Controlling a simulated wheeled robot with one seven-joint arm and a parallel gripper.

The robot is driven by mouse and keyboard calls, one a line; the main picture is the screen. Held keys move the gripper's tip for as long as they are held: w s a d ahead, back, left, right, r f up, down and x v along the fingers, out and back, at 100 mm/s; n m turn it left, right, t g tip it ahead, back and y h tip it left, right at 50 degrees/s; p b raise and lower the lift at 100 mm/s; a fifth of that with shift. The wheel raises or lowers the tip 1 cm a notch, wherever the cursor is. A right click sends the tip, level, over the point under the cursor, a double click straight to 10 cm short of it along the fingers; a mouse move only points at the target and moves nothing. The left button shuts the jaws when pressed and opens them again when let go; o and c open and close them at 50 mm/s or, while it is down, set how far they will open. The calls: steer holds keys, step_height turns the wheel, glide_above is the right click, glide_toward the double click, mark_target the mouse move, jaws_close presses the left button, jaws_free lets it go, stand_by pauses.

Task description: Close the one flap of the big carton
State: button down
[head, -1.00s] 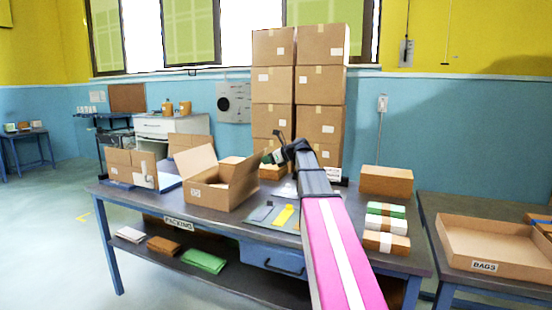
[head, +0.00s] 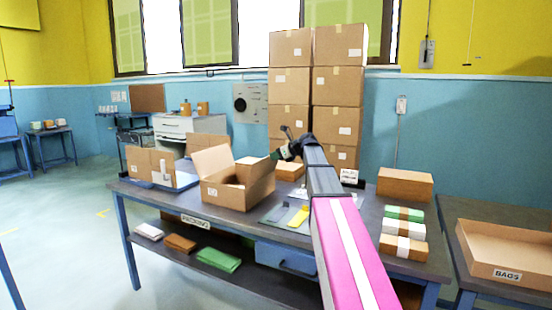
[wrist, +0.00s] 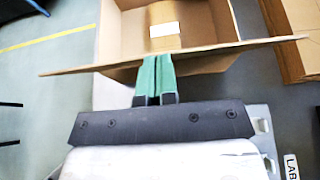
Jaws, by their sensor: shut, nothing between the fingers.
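The big carton (head: 225,194) stands open on the packing table. One flap (head: 211,160) stands up at its left. Another flap (head: 262,172) stands up at its right, beside my gripper (head: 277,154). In the wrist view this nearer flap (wrist: 225,49) is seen almost edge-on, across the carton (wrist: 118,35). My gripper (wrist: 157,62) is shut and empty, its green fingertips at the flap's outer face and seemingly touching it. A brown item with a white label (wrist: 165,29) lies inside the carton.
The packing table (head: 175,199) also bears smaller cartons (head: 140,163) at left, a brown box (head: 404,184) and banded packs (head: 403,229) at right. Stacked cartons (head: 290,88) stand behind. A bags tray (head: 507,273) is on the right table.

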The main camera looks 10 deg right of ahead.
steer(key=w+a+g+h, duration=0.5)
steer(key=w+a+h, duration=0.25)
steer(key=a, duration=0.35)
steer(key=w+a+f+g, duration=0.1)
steer(key=w+a+f, duration=0.3)
steer(key=f, duration=0.5)
steer(key=shift+w+a+h, duration=0.3)
steer(key=shift+a+h, duration=0.15)
steer(key=shift+a, duration=0.4)
steer(key=shift+f, duration=0.25)
steer(key=shift+r, duration=0.15)
steer(key=shift+r, duration=0.7)
